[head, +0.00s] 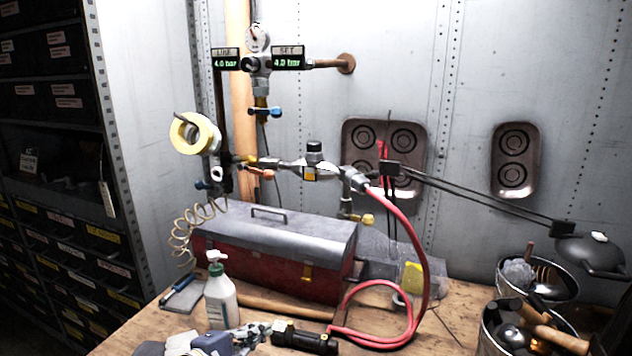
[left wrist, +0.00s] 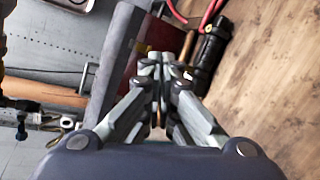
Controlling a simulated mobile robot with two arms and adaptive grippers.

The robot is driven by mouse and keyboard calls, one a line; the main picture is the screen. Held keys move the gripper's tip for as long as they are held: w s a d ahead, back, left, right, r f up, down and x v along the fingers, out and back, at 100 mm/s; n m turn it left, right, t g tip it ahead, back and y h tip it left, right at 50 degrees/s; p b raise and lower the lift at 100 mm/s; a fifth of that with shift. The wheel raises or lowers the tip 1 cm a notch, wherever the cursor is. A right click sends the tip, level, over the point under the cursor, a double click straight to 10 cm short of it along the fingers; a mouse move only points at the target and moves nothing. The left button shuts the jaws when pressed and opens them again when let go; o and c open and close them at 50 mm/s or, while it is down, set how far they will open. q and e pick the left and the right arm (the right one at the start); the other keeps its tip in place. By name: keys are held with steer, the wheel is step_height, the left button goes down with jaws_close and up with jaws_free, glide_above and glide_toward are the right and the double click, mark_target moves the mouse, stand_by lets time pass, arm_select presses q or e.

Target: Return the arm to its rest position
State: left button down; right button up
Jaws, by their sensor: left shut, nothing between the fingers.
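My left gripper (head: 264,329) comes in low at the bottom of the head view, over the front of the workbench. It is shut and empty. In the left wrist view its fingertips (left wrist: 163,62) meet, with the red toolbox behind them. In the head view the gripper is just left of a black cylindrical tool (head: 306,338) on the bench; the wrist view shows this tool (left wrist: 211,55) to the right of the fingers, apparently apart from them. My right gripper is in neither view.
A red toolbox (head: 270,262) with a grey lid stands behind the gripper. A white bottle (head: 222,297) stands close to its left. A red hose (head: 418,270) loops to the right. Metal buckets (head: 490,345) stand at the right. Pipes and a gauge (head: 257,38) are above.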

arm_select(q)
steer(key=s+f+m+g+y, duration=0.2)
steer(key=s+f+m, duration=0.35)
steer(key=s, duration=0.25)
steer(key=s+f+m+g+y, duration=0.1)
steer(key=s+f+m+g, duration=0.25)
steer(key=s+f, duration=0.35)
steer(key=s+a+f+m+g+y, duration=0.1)
steer(key=s+a+m+g+y, duration=0.3)
steer(key=s, duration=0.6)
steer(key=s+a+m+t, duration=0.15)
steer(key=s+m, duration=0.35)
steer(key=s, duration=0.6)
step_height(320, 180, down, 27)
steer(key=g+b, duration=0.2)
steer(key=s+a+f+b, duration=0.1)
steer(key=s+f, duration=0.8)
steer(key=f, duration=0.1)
steer(key=s+a+f+g+b, duration=0.1)
steer(key=s+a+f, duration=0.1)
steer(key=s+f, duration=0.7)
steer(key=shift+a+f+m+g+y, duration=0.3)
steer(key=shift+f+m, duration=0.1)
steer(key=shift+f, duration=0.1)
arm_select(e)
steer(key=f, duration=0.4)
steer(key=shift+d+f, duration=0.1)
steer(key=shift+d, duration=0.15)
